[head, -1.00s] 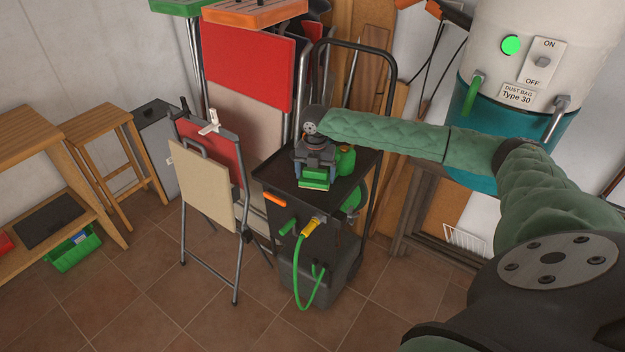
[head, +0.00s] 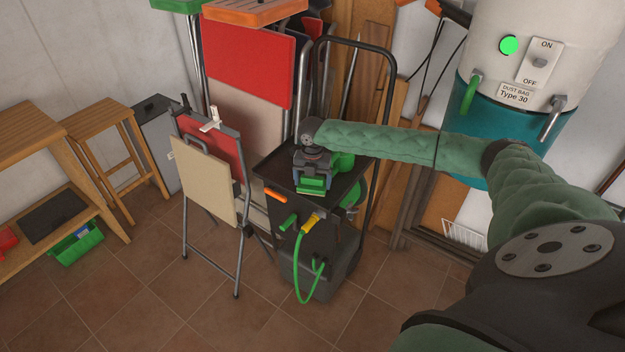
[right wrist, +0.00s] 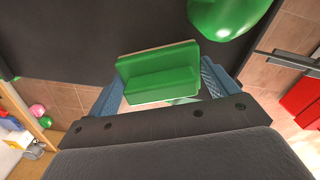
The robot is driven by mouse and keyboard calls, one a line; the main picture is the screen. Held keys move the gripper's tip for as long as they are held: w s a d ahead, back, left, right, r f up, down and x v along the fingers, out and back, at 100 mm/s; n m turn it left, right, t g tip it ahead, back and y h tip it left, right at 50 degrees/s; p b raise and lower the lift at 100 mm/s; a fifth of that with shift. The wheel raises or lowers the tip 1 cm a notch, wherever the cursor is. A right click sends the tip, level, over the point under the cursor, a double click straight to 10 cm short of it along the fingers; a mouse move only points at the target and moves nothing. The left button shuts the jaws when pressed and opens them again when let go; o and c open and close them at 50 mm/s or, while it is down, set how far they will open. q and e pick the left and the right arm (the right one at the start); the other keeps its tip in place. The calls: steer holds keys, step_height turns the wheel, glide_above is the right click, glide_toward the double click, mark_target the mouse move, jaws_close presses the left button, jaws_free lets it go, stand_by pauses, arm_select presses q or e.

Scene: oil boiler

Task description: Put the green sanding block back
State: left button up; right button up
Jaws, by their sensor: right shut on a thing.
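The green sanding block (head: 311,186) is between the fingers of my right gripper (head: 312,182), over the front part of the black cart top. In the right wrist view the block (right wrist: 160,76) shows its green grip and a thin tan edge. The blue fingers of the right gripper (right wrist: 160,88) stand on either side of it, shut on it. I cannot tell whether the block touches the cart top (right wrist: 70,35). My left gripper is not in view.
A round green object (head: 343,162) stands on the cart top right beside the gripper. A tall black handle (head: 391,90) rises behind the cart. A folding stand with a tan board (head: 203,182) is left of it. A green hose (head: 298,270) hangs in front.

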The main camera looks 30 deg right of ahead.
steer(key=o, duration=0.8)
steer(key=shift+r, duration=0.1)
